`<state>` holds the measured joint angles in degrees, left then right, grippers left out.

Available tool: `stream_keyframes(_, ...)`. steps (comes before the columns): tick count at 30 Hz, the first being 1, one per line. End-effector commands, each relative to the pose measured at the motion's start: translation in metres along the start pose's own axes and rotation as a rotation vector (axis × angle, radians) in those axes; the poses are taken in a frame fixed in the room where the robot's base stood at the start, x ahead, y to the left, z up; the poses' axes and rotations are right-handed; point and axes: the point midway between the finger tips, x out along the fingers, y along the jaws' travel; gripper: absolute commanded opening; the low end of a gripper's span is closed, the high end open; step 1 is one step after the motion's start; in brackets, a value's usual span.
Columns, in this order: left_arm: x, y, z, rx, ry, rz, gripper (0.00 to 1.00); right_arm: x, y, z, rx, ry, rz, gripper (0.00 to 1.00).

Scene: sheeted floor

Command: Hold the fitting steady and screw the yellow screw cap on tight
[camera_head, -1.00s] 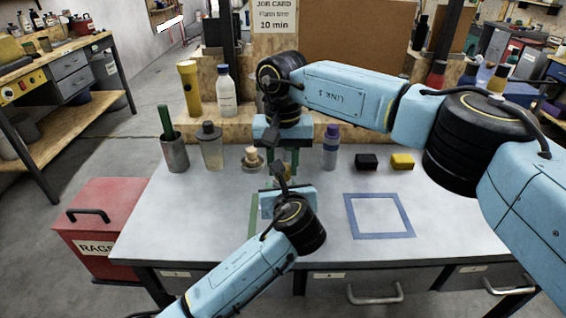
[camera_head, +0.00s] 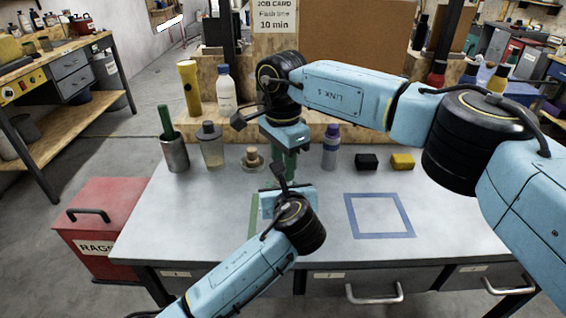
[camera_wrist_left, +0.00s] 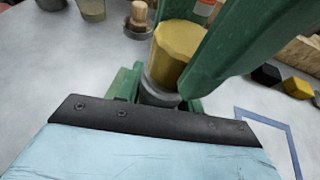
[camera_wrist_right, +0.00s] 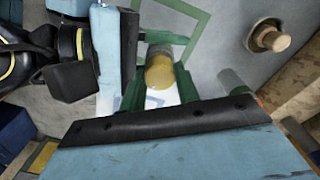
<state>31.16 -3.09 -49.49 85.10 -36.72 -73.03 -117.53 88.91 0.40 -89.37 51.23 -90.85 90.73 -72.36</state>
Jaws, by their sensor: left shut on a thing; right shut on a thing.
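The yellow screw cap (camera_wrist_left: 178,48) sits over the grey fitting (camera_wrist_left: 157,92) in the left wrist view. It also shows in the right wrist view (camera_wrist_right: 160,74). My left gripper (camera_wrist_left: 155,88) is shut on the fitting, its green fingers on either side. My right gripper (camera_wrist_right: 160,88) is shut on the cap from above. In the head view, my right gripper (camera_head: 289,170) points down just above my left gripper (camera_head: 282,188), and the arms hide the cap and fitting. I cannot tell how far the cap is threaded on.
A blue taped square (camera_head: 381,236) lies empty at right on the grey table (camera_head: 330,225). A green taped outline (camera_head: 253,215) is partly behind my left gripper. A wooden-topped item (camera_head: 252,158), a purple-capped bottle (camera_head: 331,148), and black (camera_head: 367,161) and yellow (camera_head: 402,161) blocks stand behind.

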Motion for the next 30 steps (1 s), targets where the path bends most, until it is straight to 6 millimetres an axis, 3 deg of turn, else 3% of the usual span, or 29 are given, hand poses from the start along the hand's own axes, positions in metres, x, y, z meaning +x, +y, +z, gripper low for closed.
stream_keyframes(15, -0.0002, -0.0001, 0.0009, 0.003, -0.002, 0.0, 0.08, -0.0002, -0.0001, -0.0002, 0.653, 0.001, 0.005, 0.0)
stream_keyframes(25, -0.0007, -0.0011, 0.0011, 0.0, -0.002, -0.003, 0.08, -0.0005, -0.0005, 0.0006, 0.71, -0.002, 0.005, 0.0)
stream_keyframes(26, -0.0007, -0.0011, 0.0011, 0.0, -0.002, -0.003, 0.08, -0.0005, -0.0005, 0.0007, 0.71, -0.002, 0.005, 0.33)
stream_keyframes(30, -0.0006, -0.0008, 0.0011, 0.0, -0.002, -0.002, 0.08, -0.0004, -0.0003, 0.0005, 0.709, -0.001, 0.005, 0.52)
